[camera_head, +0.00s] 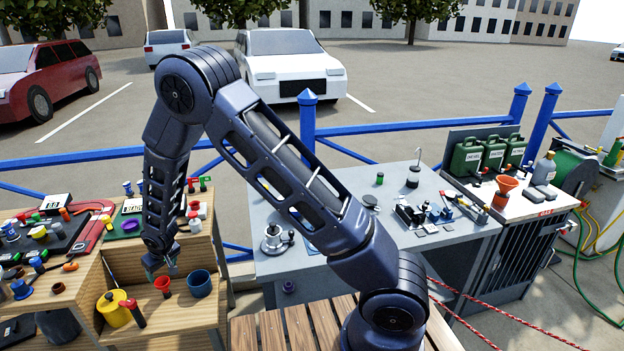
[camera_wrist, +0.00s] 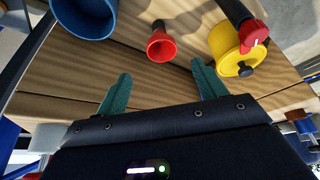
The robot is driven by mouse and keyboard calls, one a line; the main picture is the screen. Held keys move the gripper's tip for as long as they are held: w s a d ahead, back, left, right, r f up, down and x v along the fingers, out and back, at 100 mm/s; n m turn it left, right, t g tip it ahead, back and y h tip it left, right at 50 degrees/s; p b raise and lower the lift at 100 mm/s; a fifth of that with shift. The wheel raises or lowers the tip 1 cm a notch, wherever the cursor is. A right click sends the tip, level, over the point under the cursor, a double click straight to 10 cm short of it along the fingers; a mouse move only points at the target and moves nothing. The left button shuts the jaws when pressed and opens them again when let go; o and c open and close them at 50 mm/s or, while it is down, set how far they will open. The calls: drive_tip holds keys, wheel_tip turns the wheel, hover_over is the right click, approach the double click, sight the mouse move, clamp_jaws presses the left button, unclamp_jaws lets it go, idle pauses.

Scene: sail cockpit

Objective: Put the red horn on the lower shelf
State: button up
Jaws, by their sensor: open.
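The red horn (camera_head: 163,284), small and flared, stands on the lower wooden shelf (camera_head: 171,317) of the stepped stand. In the wrist view the red horn (camera_wrist: 162,46) lies just beyond and between my fingertips, apart from both. My gripper (camera_head: 157,264) is low over the stand, close behind the horn in the head view. In the wrist view my gripper (camera_wrist: 160,84) is open, with two green fingers spread and nothing between them.
A blue cup (camera_head: 200,284) stands right of the horn, and a yellow pot (camera_head: 112,308) with a red-and-black handled item (camera_head: 133,312) stands left. The upper wooden step (camera_head: 190,243) behind carries several small items. A grey workbench (camera_head: 262,262) stands to the right.

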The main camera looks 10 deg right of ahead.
drive_tip(key=w+d+r+m+t+h, duration=0.1)
drive_tip(key=w+d+r+m, duration=0.15)
drive_tip(key=d+r, duration=1.25)
drive_tip(key=w+d+r+m, duration=0.2)
drive_tip(key=w+d+r, duration=0.2)
drive_tip(key=d+r, duration=1.2)
drive_tip(key=s+d+r+m+h, duration=0.1)
drive_tip(key=s+d+r, duration=0.25)
drive_tip(key=d, duration=0.55)
drive_tip(key=s+d+r+m, duration=0.1)
drive_tip(key=s+d+r, duration=0.1)
drive_tip(key=s+d, duration=0.45)
drive_tip(key=s+d+r+m+h, duration=0.1)
drive_tip(key=s+d+r+m, duration=0.1)
drive_tip(key=s+d, duration=0.9)
drive_tip(key=s, duration=0.2)
drive_tip(key=shift+s+d+r, duration=0.3)
drive_tip(key=shift+d+r, duration=0.05)
drive_tip(key=shift+d, duration=0.05)
